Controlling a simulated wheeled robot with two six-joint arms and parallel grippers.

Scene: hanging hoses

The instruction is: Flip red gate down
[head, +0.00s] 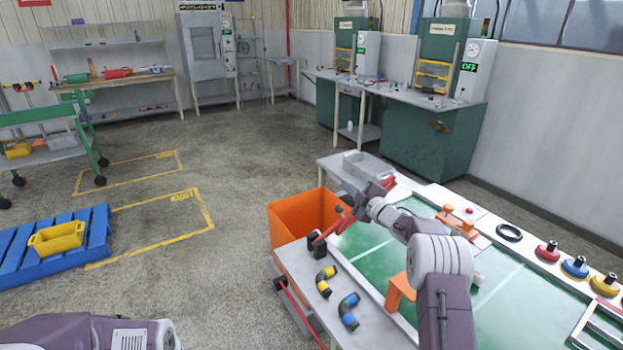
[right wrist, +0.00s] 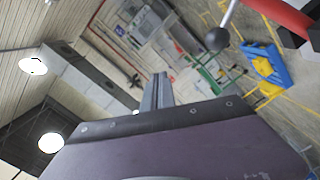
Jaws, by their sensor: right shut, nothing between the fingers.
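The red gate (head: 327,235) is a red bar on a black mount at the near left corner of the green table. It runs up and right behind my right gripper, and a red end shows beyond it. A dark ball knob (head: 340,210) stands near the bar. The right wrist view shows the knob (right wrist: 216,39) on a grey rod, with part of the red bar (right wrist: 282,15) at upper right. My right gripper (head: 352,190) is shut and empty beside the knob, apparently apart from it. The bar's exact tilt is hard to tell. My left gripper is out of view.
An orange bin (head: 290,220) stands left of the table. Two bent hose pieces (head: 326,280) lie at the near left edge. An orange bracket (head: 400,290) stands on the green surface. A black ring (head: 509,232) and coloured discs (head: 575,267) line the right side.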

